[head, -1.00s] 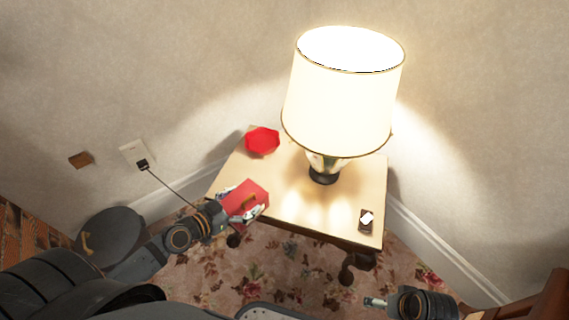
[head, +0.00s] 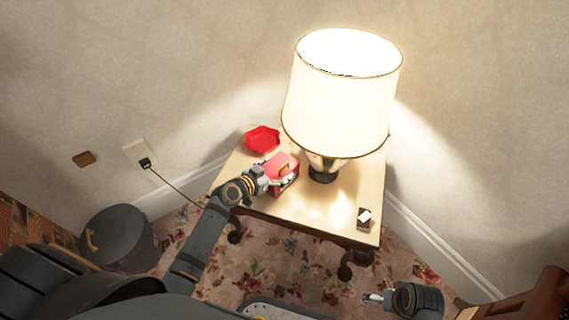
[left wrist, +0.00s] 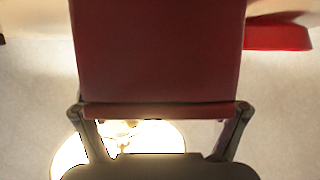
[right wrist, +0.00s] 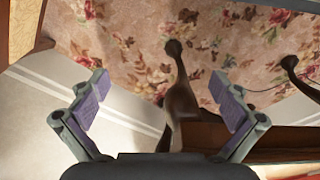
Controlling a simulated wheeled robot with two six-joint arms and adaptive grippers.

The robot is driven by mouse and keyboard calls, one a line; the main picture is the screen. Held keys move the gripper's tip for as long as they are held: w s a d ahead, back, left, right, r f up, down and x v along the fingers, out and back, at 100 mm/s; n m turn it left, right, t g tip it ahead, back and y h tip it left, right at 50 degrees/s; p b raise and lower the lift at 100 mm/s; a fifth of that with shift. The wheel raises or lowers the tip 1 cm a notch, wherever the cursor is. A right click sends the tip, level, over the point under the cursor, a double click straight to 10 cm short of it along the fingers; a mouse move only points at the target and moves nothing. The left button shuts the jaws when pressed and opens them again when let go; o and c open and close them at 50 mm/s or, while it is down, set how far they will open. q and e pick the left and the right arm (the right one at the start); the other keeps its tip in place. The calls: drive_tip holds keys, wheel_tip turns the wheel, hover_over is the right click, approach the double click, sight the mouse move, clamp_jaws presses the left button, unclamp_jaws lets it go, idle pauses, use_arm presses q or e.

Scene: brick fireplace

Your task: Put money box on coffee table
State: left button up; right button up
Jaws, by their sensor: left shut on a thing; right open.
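The red money box (head: 283,172) with a brass-coloured handle is over the small wooden table (head: 290,214), between the red dish and the lamp base. I cannot tell whether it touches the tabletop. My left gripper (head: 270,178) is shut on the money box. In the left wrist view the red box (left wrist: 158,55) fills the middle between the two fingers. My right gripper (head: 372,298) is low at the right, apart from the table and empty. In the right wrist view its fingers (right wrist: 160,108) are spread wide, with a dark table leg (right wrist: 180,95) beyond them.
A lit lamp (head: 340,95) stands at the table's back, close to the box. A red dish (head: 262,139) sits at the back left corner. A small dark box with a white top (head: 364,217) lies front right. The front middle is clear. A dark round bin (head: 118,238) stands left.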

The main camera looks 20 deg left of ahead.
sight(284, 163)
use_arm(q)
drive_tip(key=w, duration=0.1)
drive_tip(key=w+d, duration=0.1)
drive_tip(key=w, duration=0.1)
drive_tip(key=shift+w+d+f, duration=0.1)
drive_tip(key=shift+w+d, duration=0.2)
drive_tip(key=shift+d, duration=0.05)
drive_tip(key=shift+f, duration=0.25)
drive_tip(key=shift+s+a+r, duration=0.1)
drive_tip(key=shift+r, duration=0.05)
use_arm(e)
drive_tip(key=shift+s+a+r, duration=0.15)
drive_tip(key=shift+r, duration=0.55)
use_arm(q)
drive_tip(key=shift+b, duration=0.3)
use_arm(e)
drive_tip(key=shift+f, duration=0.1)
use_arm(q)
drive_tip(key=o, duration=0.9)
drive_tip(key=shift+f, duration=0.25)
drive_tip(key=o, duration=0.3)
drive_tip(key=shift+r, duration=0.1)
use_arm(e)
drive_tip(key=shift+s+r, duration=0.1)
drive_tip(key=shift+r, duration=0.1)
